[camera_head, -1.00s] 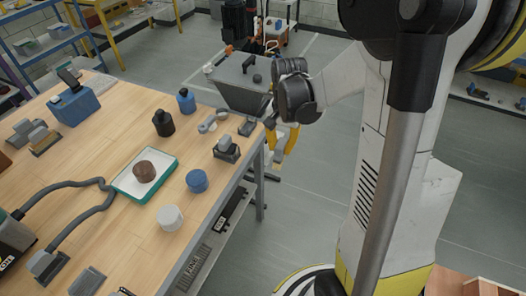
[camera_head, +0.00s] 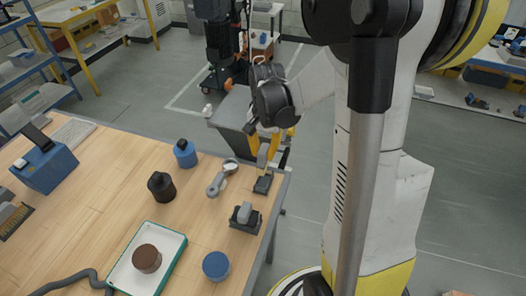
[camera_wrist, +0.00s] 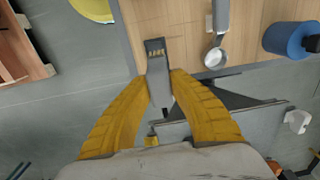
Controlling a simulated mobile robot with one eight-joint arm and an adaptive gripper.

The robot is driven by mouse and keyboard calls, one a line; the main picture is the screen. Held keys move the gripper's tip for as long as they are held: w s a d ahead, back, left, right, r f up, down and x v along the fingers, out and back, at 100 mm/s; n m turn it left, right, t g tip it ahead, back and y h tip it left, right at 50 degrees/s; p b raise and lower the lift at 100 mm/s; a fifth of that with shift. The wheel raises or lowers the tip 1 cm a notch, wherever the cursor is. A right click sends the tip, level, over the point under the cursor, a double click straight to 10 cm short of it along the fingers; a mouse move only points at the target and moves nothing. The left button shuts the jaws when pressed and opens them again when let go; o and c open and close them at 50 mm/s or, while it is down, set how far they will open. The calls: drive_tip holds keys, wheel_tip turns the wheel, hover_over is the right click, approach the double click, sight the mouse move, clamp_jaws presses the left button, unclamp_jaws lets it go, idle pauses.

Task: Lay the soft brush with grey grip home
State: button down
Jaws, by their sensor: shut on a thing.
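My gripper (camera_head: 271,147) is shut on the grey grip of the brush (camera_head: 262,157) at the table's far right corner. In the wrist view, my yellow fingers (camera_wrist: 162,78) close on both sides of the grey grip (camera_wrist: 160,92). The brush stands roughly upright just above a small dark holder (camera_head: 263,184) near the table edge. In the wrist view, a dark piece with small tan marks (camera_wrist: 155,47) lies just beyond the fingertips. I cannot tell whether brush and holder touch.
A grey spoon-like tool (camera_head: 221,178) lies left of the holder. A grey block on a dark base (camera_head: 243,217) stands nearer. A grey bin (camera_head: 232,120) stands beyond the table (camera_head: 110,180).

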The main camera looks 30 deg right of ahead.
drive_tip(key=shift+s, duration=0.2)
drive_tip(key=shift+f, duration=0.2)
drive_tip(key=shift+w+f+b, duration=0.1)
drive_tip(key=shift+f+b, duration=1.85)
drive_tip(key=shift+f, duration=0.05)
drive_tip(key=shift+f, duration=0.1)
drive_tip(key=shift+f+b, duration=0.1)
drive_tip(key=shift+b, duration=0.2)
drive_tip(key=shift+f+b, duration=0.85)
drive_tip(key=shift+f, duration=0.15)
drive_tip(key=shift+f, duration=0.1)
drive_tip(key=shift+f+b, duration=0.3)
drive_tip(key=shift+b, duration=0.05)
